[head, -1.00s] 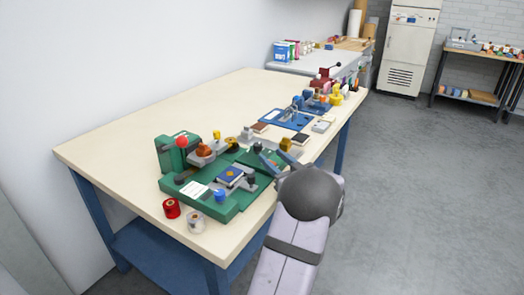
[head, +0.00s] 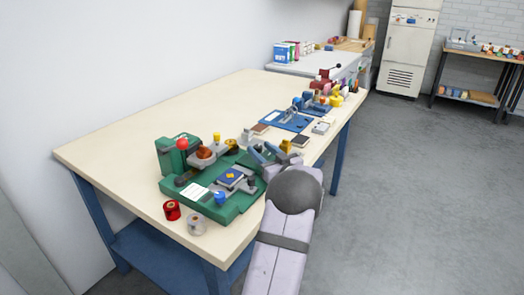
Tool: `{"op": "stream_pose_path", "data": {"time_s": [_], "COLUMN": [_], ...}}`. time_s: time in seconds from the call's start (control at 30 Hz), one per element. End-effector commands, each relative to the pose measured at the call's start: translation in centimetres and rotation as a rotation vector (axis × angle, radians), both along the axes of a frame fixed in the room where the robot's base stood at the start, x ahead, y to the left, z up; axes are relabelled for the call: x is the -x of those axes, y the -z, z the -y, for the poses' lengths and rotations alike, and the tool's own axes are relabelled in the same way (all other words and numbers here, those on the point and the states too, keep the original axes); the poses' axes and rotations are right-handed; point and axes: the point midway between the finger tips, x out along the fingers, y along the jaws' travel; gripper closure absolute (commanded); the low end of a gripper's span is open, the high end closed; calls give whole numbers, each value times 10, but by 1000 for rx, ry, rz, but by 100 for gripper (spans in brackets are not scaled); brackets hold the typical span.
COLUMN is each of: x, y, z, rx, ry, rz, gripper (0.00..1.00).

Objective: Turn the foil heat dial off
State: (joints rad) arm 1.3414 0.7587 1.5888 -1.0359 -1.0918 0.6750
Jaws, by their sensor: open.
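The green foil machine (head: 227,213) stands on the near part of the bench. It has a red ball-topped handle (head: 182,144), a blue knob (head: 220,198) at its front and a small dark knob (head: 251,180) on its right side. I cannot tell which knob is the foil heat dial. A dark blue piece with a gold mark (head: 230,178) lies on its bed. My gripper (head: 265,152) is open, with bluish fingers over the machine's back right edge. It appears empty and apart from the knobs; my arm may hide part of that edge.
A red roll (head: 171,209) and a pale roll (head: 197,223) stand by the machine's front left. A blue tool base (head: 287,121), a dark block (head: 300,140) and a red press (head: 322,82) stand farther along the bench. The bench's left side (head: 120,140) is clear.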

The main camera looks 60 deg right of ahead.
Motion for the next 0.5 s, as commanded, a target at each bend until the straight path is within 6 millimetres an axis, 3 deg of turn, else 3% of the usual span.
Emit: {"op": "stream_pose_path", "data": {"time_s": [0.03, 0.2, 0.5], "x": [0, 0, 1], "y": [0, 0, -4], "z": [0, 0, 3], "rx": [0, 0, 3], "ry": [0, 0, -39], "rz": [0, 0, 4], "gripper": [57, 97, 98]}}
